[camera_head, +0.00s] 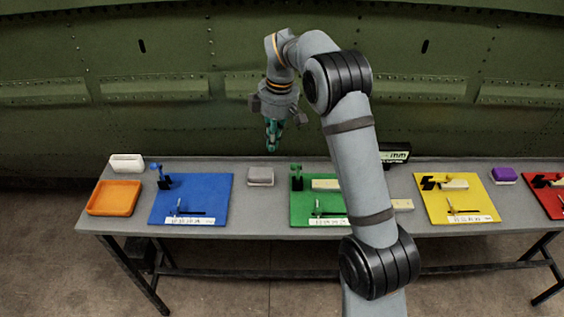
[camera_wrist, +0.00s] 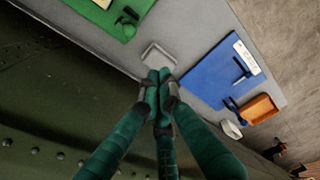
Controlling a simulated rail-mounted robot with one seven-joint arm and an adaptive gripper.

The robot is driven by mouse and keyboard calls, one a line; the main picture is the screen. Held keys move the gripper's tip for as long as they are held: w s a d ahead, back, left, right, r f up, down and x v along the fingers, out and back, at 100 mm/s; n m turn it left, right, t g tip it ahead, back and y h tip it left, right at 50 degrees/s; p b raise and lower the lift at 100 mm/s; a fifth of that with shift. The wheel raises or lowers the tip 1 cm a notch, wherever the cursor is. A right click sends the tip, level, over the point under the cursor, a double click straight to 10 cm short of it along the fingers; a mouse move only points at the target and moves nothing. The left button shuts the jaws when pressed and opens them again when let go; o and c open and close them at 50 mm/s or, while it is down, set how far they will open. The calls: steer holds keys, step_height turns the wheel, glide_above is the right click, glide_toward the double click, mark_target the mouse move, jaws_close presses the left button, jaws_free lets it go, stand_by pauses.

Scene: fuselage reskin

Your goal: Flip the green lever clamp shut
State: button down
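The green lever clamp (camera_head: 297,178) stands at the back left of the green board (camera_head: 301,214), with a black body and its green handle raised. In the wrist view the clamp (camera_wrist: 127,19) lies at the top left, on the green board (camera_wrist: 100,20). My gripper (camera_head: 272,147) hangs above and behind the table, left of the clamp and well apart from it. In the wrist view the teal fingers of my gripper (camera_wrist: 159,77) come together at their tips with nothing visible between them. My arm covers the right part of the green board.
An orange tray (camera_head: 114,198) and white bin (camera_head: 126,163) stand at left. A yellow board (camera_head: 454,208) is at right. The green fuselage wall (camera_head: 180,110) rises behind the table.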

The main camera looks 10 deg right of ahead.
step_height(320, 180, down, 8)
steer(key=d+p, duration=0.2)
steer(key=p, duration=0.1)
steer(key=shift+s+d, duration=0.35)
steer(key=shift+s, duration=0.05)
steer(key=shift+b, duration=0.45)
